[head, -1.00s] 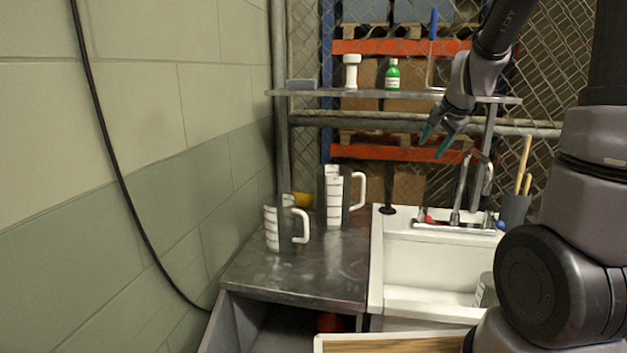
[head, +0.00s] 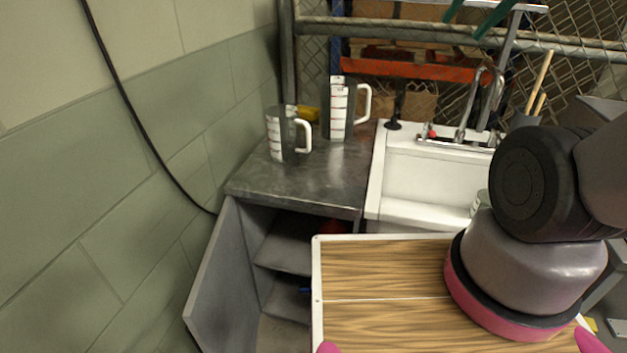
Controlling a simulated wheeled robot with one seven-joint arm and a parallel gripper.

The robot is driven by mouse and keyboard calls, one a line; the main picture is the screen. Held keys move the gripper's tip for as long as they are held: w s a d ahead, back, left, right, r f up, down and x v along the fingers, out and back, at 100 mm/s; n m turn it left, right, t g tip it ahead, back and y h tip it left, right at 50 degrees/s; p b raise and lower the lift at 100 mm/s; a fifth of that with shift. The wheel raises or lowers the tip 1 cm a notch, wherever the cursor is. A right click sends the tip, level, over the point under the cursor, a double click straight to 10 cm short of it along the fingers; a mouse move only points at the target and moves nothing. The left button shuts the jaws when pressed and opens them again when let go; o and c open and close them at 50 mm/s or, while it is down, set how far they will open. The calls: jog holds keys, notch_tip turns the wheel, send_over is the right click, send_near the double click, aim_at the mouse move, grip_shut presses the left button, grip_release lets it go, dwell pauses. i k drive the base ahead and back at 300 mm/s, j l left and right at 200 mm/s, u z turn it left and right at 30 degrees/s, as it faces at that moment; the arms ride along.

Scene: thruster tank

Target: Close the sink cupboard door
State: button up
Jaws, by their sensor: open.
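A grey cupboard under the steel counter (head: 290,190), left of the white sink (head: 428,165), stands open. Its grey door (head: 222,283) is swung out to the left, near the block wall, and stands well away from the cupboard opening. Inside, grey shelves (head: 285,256) show, with something red at the upper right and something blue lower down. My gripper (head: 474,14) is at the top edge of the head view, high above and behind the sink, far from the door. Only its two teal fingertips show, apart and with nothing between them. My own body hides the cupboard's lower right.
Measuring jugs (head: 288,135) with white handles stand on the counter. A tap (head: 468,110) rises behind the sink, and a pipe rail (head: 400,32) crosses at the back. A black cable (head: 130,120) hangs along the left wall (head: 90,210).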

aim_at(221, 314)
jog(key=k+l+u, duration=0.15)
jog(key=k, duration=0.25)
jog(key=k+l+u, duration=0.35)
jog(key=k, duration=0.45)
jog(key=i+j+u, duration=0.15)
jog(key=j, duration=0.15)
jog(key=i+j+u, duration=0.15)
jog(key=j, duration=0.15)
